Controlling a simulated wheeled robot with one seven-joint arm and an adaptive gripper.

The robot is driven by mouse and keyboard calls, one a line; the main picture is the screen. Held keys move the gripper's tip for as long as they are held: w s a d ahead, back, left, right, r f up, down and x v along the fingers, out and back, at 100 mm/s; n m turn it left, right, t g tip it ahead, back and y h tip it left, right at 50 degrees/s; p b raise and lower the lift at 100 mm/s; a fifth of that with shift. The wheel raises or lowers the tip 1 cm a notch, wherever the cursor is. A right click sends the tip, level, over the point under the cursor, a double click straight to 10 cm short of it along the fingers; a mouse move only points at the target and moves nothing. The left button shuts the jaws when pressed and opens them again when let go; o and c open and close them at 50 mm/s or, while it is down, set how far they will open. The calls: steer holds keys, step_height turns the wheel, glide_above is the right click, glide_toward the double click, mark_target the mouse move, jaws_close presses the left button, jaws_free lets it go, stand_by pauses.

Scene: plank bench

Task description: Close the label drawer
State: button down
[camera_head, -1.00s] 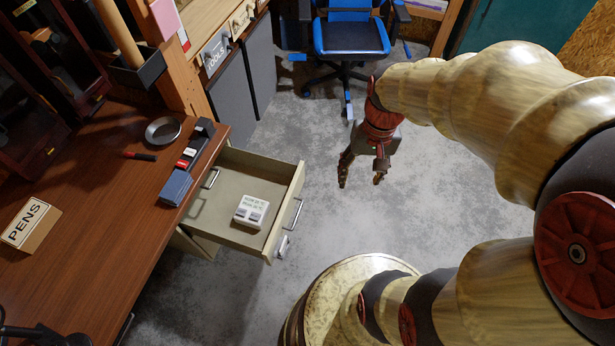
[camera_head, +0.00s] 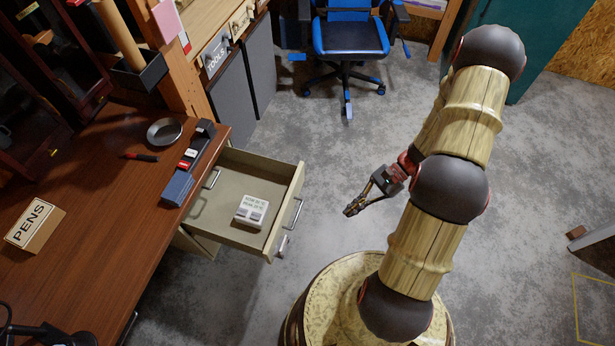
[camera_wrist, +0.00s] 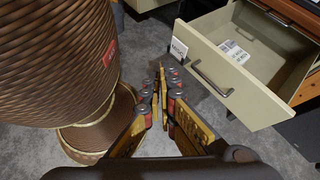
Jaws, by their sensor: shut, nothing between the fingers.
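The label drawer (camera_head: 272,196) is pulled out from under the brown desk, with its front panel toward my arm. A white label block (camera_head: 251,211) lies inside it. The drawer front has a metal handle (camera_head: 297,213), which also shows in the wrist view (camera_wrist: 212,78). My gripper (camera_head: 349,210) is to the right of the drawer front, apart from it, with shut, empty fingers pointing left. In the wrist view my gripper (camera_wrist: 161,72) has its fingertips together, and the open drawer (camera_wrist: 245,65) is ahead and to the right.
The desk (camera_head: 100,230) carries a PENS box (camera_head: 35,225), a tape ring (camera_head: 164,131), a red-black pen (camera_head: 141,157) and a dark organizer (camera_head: 190,160). A blue chair (camera_head: 350,35) stands at the back. The floor between chair and drawer is clear.

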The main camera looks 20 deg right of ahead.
step_height(320, 180, down, 8)
steer(key=w+a+m+t+y, duration=0.1)
steer(key=w+m+t+y, duration=0.15)
steer(key=m+t, duration=0.9)
steer(key=t, duration=0.2)
glide_toward(299, 176)
steer(key=b+x, duration=0.1)
steer(key=x, duration=0.5)
steer(key=shift+w+a+f+b, duration=0.1)
steer(key=shift+w+a+b, duration=0.05)
steer(key=shift+w+b, duration=0.3)
steer(key=shift+n, duration=0.25)
steer(key=b+x, duration=0.4)
steer(key=x, duration=2.4)
steer(key=shift+w+a+f, duration=0.25)
steer(key=shift+a+f, duration=0.1)
